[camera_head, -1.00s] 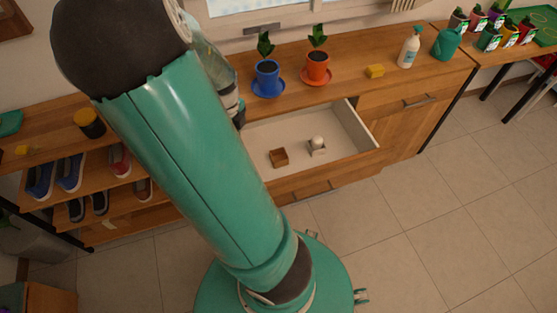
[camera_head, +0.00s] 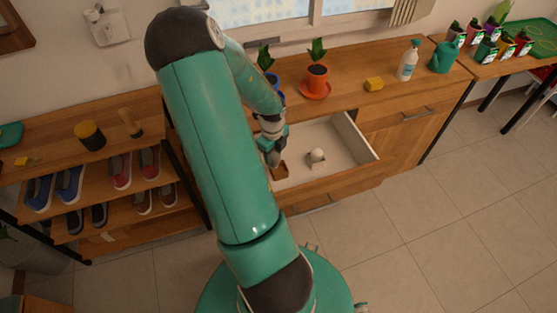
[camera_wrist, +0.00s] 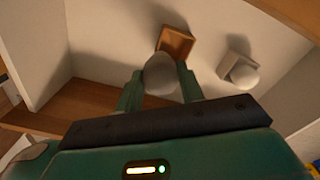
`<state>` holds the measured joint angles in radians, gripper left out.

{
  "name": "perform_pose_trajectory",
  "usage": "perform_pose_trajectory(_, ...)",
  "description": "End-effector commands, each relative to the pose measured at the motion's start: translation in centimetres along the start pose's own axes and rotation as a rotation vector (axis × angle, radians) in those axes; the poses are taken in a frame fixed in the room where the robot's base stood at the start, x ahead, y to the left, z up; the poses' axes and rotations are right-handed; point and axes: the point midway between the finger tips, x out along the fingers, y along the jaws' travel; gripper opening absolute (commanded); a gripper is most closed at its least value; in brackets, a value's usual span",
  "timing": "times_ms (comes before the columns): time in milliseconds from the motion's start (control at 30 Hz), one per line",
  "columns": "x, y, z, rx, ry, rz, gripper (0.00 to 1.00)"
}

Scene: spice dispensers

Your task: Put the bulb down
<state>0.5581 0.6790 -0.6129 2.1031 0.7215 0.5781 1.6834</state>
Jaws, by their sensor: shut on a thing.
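My gripper (camera_wrist: 159,88) is shut on a pale rounded bulb (camera_wrist: 160,73), which sits between its two green fingers in the wrist view. In the head view my gripper (camera_head: 272,155) is low over the left part of the open drawer (camera_head: 362,150); the held bulb cannot be made out there. A small open brown wooden box (camera_wrist: 178,41) lies just beyond the held bulb, and it also shows in the head view (camera_head: 281,173). A second white bulb (camera_wrist: 244,74) rests in a white holder to the right of the box, also in the head view (camera_head: 317,154).
Plant pots, including an orange pot (camera_head: 317,77), stand on the wooden cabinet top behind the drawer, with a yellow block (camera_head: 374,84) and a spray bottle (camera_head: 408,60). A shoe rack (camera_head: 105,190) is at left. The drawer's right part is clear.

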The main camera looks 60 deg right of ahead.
Motion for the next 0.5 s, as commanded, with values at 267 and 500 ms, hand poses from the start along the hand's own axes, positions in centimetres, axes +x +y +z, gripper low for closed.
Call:
perform_pose_trajectory(267, 2.6, -2.2, -0.4, 0.001, 0.000, -0.001, 0.12)
perform_pose_trajectory(500, 5.7, -2.5, -0.5, 0.001, 0.001, 0.001, 0.12)
